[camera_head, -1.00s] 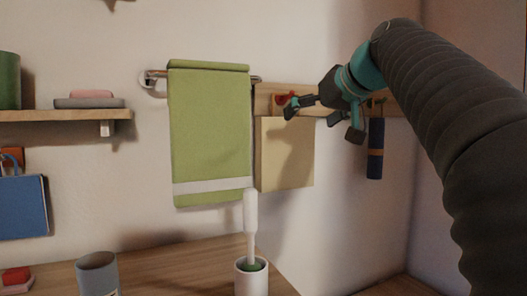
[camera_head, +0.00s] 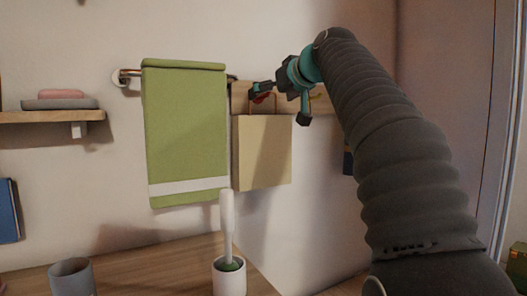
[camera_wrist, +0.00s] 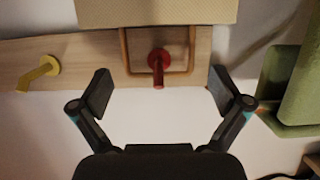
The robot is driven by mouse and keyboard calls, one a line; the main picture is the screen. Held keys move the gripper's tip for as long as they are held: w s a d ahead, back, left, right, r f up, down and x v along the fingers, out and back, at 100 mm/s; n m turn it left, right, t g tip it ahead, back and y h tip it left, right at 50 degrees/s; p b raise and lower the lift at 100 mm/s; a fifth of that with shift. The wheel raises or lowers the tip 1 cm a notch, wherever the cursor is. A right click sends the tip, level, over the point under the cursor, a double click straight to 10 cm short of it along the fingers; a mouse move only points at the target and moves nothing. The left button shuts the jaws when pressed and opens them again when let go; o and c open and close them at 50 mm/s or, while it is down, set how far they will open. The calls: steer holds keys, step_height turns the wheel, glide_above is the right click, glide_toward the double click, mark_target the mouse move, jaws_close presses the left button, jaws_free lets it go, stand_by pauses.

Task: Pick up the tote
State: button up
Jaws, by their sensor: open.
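The tote (camera_head: 262,155) is a plain beige bag hanging flat against the wall from a red hook (camera_wrist: 158,62) on a wooden rail. Its thin brown handle (camera_wrist: 192,50) loops around the hook in the wrist view, where the tote's body (camera_wrist: 155,11) fills the top edge. My gripper (camera_head: 281,104) is at the top of the tote, in front of the rail. In the wrist view its open fingers (camera_wrist: 160,90) stand on both sides of the handle and hook, apart from them, with nothing held. My fingers partly cover the hook in the head view.
A green towel (camera_head: 187,130) hangs on a bar just left of the tote. A yellow hook (camera_wrist: 40,73) is on the same rail. Below, a wooden surface holds a white brush holder (camera_head: 229,279) and a grey cup (camera_head: 72,278). A shelf (camera_head: 50,117) is at left.

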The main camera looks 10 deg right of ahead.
mark_target(258, 106)
steer(key=x, duration=0.5)
steer(key=shift+w+f+p, duration=0.1)
steer(key=shift+p, duration=0.25)
steer(key=shift+d, duration=0.1)
steer(key=c, duration=1.4)
